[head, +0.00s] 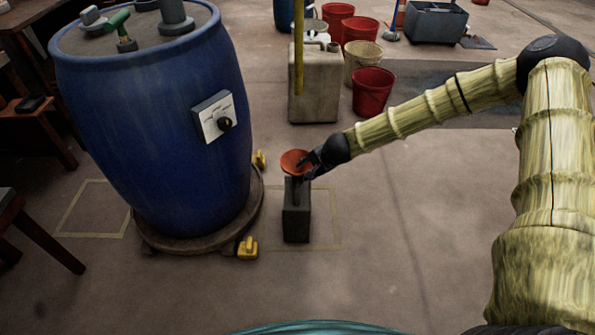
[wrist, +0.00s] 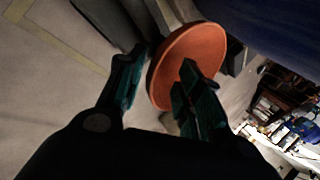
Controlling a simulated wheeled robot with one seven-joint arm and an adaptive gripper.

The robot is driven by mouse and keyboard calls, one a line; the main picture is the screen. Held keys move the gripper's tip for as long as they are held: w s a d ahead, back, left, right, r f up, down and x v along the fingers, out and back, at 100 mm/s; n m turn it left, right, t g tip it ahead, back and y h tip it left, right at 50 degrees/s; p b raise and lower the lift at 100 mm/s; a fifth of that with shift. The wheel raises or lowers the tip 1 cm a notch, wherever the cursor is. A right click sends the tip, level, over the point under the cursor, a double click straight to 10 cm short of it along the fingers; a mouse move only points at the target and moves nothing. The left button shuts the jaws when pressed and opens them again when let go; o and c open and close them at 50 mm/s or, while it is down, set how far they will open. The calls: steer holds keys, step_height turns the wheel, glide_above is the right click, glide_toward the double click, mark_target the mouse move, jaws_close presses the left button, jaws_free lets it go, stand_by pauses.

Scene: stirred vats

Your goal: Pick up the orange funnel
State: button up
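The orange funnel (head: 294,160) sits at the top of a dark upright box (head: 296,222) beside the blue vat. My gripper (head: 312,164) is at the funnel's right side in the head view. In the wrist view the funnel (wrist: 205,45) shows as a wide orange round mouth. My gripper (wrist: 165,58) has its fingers apart there. One finger overlaps the funnel's mouth and the other is beside its left rim, so part of the rim lies between them. I cannot tell whether either finger touches it. The funnel's lower part is hidden.
The blue vat (head: 150,120) stands on a round base (head: 195,238) with yellow-and-black blocks, close to the left of the box. A beige canister (head: 316,85) and red buckets (head: 372,92) stand behind. The floor to the front right is clear.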

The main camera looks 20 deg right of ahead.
steer(key=shift+x, duration=1.1)
steer(key=shift+c, duration=0.4)
jaws_close()
steer(key=shift+r, duration=0.2)
